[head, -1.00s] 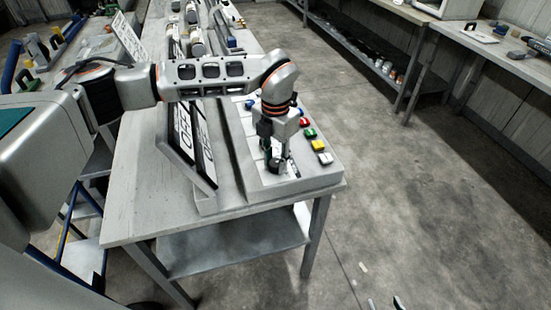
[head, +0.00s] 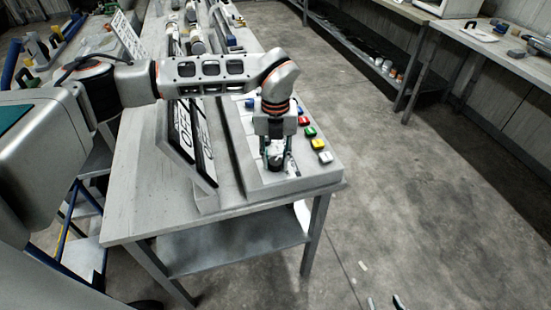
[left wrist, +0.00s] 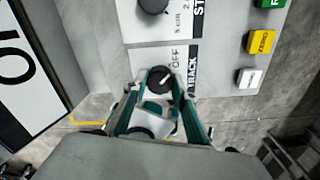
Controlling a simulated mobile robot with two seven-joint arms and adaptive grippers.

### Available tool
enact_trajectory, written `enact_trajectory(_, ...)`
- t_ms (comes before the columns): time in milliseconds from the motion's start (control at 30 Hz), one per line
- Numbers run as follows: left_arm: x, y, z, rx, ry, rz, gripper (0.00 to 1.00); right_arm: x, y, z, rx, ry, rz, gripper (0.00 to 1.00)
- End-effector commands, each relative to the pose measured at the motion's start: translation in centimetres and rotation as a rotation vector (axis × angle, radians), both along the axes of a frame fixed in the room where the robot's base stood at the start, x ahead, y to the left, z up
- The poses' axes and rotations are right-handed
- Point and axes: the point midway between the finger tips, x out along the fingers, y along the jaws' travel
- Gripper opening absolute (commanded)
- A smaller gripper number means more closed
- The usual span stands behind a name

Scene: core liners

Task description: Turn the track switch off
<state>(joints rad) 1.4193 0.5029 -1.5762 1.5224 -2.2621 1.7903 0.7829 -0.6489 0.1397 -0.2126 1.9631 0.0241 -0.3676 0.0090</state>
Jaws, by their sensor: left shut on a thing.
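The track switch (left wrist: 160,79) is a round black knob with a white pointer mark, on the sloped grey control panel (head: 243,160). In the left wrist view, its plate reads OFF beside the knob and the partly hidden word TRACK. The pointer slants toward the upper right, on the OFF lettering's side. My left gripper (head: 274,166) points down at the panel's near end, its fingers shut on the knob from both sides; they also show in the left wrist view (left wrist: 160,98). Small tips at the head view's bottom edge may be my right gripper (head: 385,303); its state is unclear.
A second knob (left wrist: 152,5) is farther up. A sign board (head: 190,140) leans left of the panel. Open floor lies to the right.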

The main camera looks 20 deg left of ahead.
Motion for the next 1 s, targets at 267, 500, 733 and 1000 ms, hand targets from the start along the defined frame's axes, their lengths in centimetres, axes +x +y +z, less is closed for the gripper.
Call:
enact_trajectory(267, -0.06, 0.01, -0.06, 0.001, 0.001, 0.033, 0.05, 0.04, 0.01, 0.07, 0.001, -0.002, 0.000, 0.40)
enact_trajectory(500, -0.05, 0.02, -0.06, 0.000, 0.002, 0.035, 0.05, 0.03, 0.02, 0.05, 0.000, -0.001, 0.000, 0.40)
enact_trajectory(733, -0.05, 0.02, -0.05, 0.001, 0.001, 0.034, 0.43, -0.05, -0.01, -0.10, -0.001, 0.002, 0.000, 0.40)
enact_trajectory(1000, 0.00, 0.01, 0.09, 0.000, 0.000, 0.033, 0.43, -0.08, -0.13, -0.21, -0.004, 0.004, 0.000, 0.40)
